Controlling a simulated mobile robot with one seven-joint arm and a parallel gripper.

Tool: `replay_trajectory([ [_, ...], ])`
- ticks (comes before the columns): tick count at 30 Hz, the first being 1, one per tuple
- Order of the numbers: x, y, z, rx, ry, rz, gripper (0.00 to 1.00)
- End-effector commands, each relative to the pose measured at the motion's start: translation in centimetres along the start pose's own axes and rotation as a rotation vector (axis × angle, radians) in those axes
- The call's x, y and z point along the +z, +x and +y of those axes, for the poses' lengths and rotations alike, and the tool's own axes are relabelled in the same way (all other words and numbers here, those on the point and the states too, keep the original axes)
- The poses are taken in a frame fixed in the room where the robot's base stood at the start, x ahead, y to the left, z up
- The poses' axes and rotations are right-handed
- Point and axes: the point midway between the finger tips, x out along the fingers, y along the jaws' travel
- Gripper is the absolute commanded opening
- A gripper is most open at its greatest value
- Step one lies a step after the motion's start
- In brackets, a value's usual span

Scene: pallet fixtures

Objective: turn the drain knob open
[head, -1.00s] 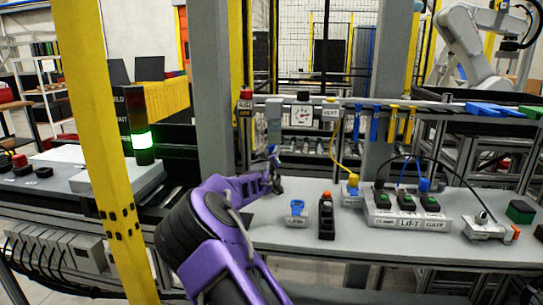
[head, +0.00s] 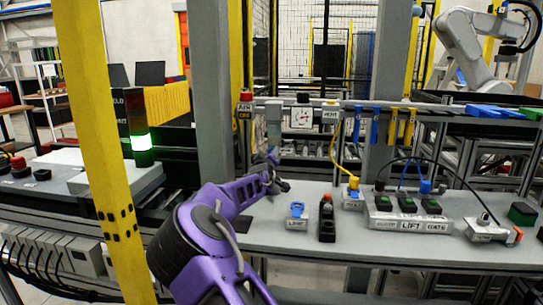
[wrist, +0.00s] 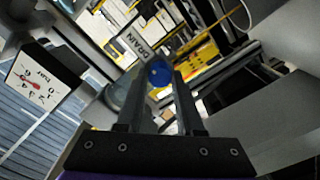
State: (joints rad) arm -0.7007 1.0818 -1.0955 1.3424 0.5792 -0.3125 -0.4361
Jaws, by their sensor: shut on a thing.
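The drain knob (wrist: 159,73) is a round blue knob in the middle of the wrist view, beside a tilted tag (wrist: 140,45) reading DRAIN. My gripper (wrist: 156,84) has one dark finger on each side of the knob and is shut on it. In the head view my gripper (head: 273,157) is at the end of my purple arm, at the back left edge of the grey bench. The knob cannot be made out in the head view, where the gripper is small.
A pressure gauge (head: 302,117) is mounted right of my gripper; its dial (wrist: 42,78) also shows in the wrist view. A grey post (head: 209,90) stands left.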

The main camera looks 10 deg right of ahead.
Motion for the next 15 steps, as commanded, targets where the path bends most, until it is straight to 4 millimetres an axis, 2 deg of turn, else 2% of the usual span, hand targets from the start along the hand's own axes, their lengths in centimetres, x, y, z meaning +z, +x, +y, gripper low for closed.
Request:
replay_trajectory([
  [3,0.09,0.0,-0.05,-0.001,-0.002,-0.002,0.0],
  [4,0.09,0.0,-0.05,-0.001,-0.002,-0.002,0.38],
  [9,0.07,0.0,-0.04,-0.001,-0.001,-0.001,0.66],
  [15,0.04,0.0,-0.01,0.0,0.0,-0.001,0.66],
])
